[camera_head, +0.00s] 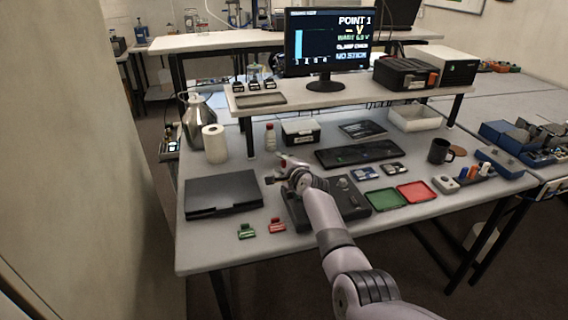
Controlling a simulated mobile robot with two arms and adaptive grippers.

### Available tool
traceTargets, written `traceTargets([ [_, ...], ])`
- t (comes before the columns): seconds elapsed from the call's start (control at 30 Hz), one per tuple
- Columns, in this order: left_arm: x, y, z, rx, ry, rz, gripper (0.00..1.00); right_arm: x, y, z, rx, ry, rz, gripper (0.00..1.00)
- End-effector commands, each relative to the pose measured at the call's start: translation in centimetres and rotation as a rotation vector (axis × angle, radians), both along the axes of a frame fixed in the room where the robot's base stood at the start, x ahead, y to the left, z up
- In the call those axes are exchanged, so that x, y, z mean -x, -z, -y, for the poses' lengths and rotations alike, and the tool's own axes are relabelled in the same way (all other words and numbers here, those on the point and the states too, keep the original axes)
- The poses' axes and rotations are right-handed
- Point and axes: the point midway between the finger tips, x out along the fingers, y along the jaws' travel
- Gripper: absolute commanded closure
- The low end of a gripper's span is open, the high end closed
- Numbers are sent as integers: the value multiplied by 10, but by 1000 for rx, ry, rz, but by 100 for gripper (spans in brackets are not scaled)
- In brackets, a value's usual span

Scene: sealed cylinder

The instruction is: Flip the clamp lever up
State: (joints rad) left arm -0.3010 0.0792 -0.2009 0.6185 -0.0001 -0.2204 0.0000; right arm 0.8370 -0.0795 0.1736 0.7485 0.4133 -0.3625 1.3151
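A black fixture box (354,206) with small round parts on top lies on the table, partly covered by my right arm. My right gripper (276,174) is over the fixture's far left corner, small and mostly blocked by my own wrist, so its opening cannot be made out. A small red part (283,161) shows right beside the gripper; whether it belongs to the clamp lever, and whether the gripper touches it, I cannot tell. The clamp lever itself is not clearly seen. My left gripper is out of view.
A black flat box (223,194) lies left of the fixture. Green (246,231) and red (277,225) clips lie in front. Green (385,199) and red (417,192) trays lie right, a keyboard (359,154) behind. A monitor (328,42) on the shelf reads "POINT 1" and "NO STICK".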

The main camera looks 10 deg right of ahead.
Motion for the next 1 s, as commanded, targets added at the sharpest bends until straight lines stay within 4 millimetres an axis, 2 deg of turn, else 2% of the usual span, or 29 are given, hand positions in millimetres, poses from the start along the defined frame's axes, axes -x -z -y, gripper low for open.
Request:
traceTargets([
  [0.03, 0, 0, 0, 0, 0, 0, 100, 2, 6, -1, 0, -3, -11, 67],
  [0.17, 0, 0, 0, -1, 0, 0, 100, 1, 5, 0, 3, -1, -8, 58],
  [0.57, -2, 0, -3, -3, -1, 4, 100, 3, 0, 3, 7, 1, 1, 58],
  [0.77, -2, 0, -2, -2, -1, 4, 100, 17, -4, 4, 5, 0, 2, 58],
  [1.0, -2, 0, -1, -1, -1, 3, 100, 46, -12, 9, 6, 2, 1, 58],
])
